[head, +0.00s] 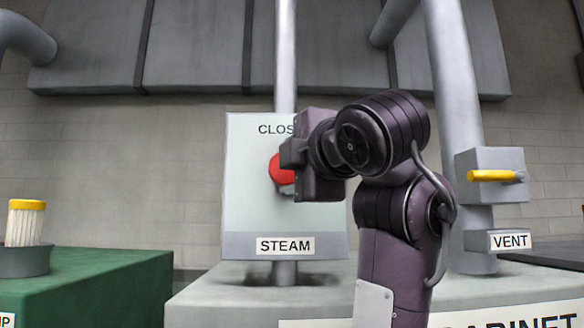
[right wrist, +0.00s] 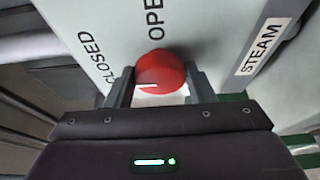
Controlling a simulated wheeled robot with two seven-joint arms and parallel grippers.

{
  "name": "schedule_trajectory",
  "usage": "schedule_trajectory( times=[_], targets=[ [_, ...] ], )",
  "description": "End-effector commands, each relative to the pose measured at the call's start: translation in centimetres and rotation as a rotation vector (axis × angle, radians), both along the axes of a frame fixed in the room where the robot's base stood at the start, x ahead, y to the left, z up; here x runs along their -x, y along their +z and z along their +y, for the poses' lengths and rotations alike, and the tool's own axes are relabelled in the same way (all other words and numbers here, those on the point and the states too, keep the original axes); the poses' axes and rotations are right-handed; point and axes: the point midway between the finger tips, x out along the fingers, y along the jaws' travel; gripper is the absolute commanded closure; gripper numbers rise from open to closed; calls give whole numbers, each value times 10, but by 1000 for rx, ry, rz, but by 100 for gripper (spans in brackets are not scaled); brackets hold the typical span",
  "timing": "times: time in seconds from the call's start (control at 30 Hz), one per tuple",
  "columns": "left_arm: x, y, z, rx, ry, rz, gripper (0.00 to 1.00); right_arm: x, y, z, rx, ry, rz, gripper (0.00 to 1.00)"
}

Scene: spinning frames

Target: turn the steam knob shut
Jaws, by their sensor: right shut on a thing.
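The red steam knob (head: 277,171) sits on a pale panel (head: 245,210) marked CLOSED at the top and STEAM at the bottom. In the right wrist view the knob (right wrist: 160,70) shows between the two fingers of my right gripper (right wrist: 160,90), which is shut on it. A short white line on the knob lies level in that view, on the side of the CLOSED lettering; its exact setting is hard to tell. In the head view my right gripper (head: 288,172) hides part of the knob and the lettering. My left gripper is out of view.
A vent box (head: 492,160) with a yellow lever (head: 492,175) stands at the right. A green block (head: 100,285) with a yellow-topped white bundle (head: 26,222) in a grey holder is at the left. Pipes rise behind the panel.

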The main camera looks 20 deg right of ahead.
Motion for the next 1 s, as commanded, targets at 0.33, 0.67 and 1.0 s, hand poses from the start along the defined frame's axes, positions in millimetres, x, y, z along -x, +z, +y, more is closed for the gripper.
schedule_trajectory(
  times=[0.33, 0.67, 1.0],
  targets=[
    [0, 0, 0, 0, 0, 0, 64, -1, -1, 1, 2, -1, 4, 30],
    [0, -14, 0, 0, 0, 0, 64, 18, -4, -1, 2, 1, -3, 30],
    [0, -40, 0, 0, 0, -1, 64, 70, -3, -6, 3, 0, 1, 30]
  ],
)
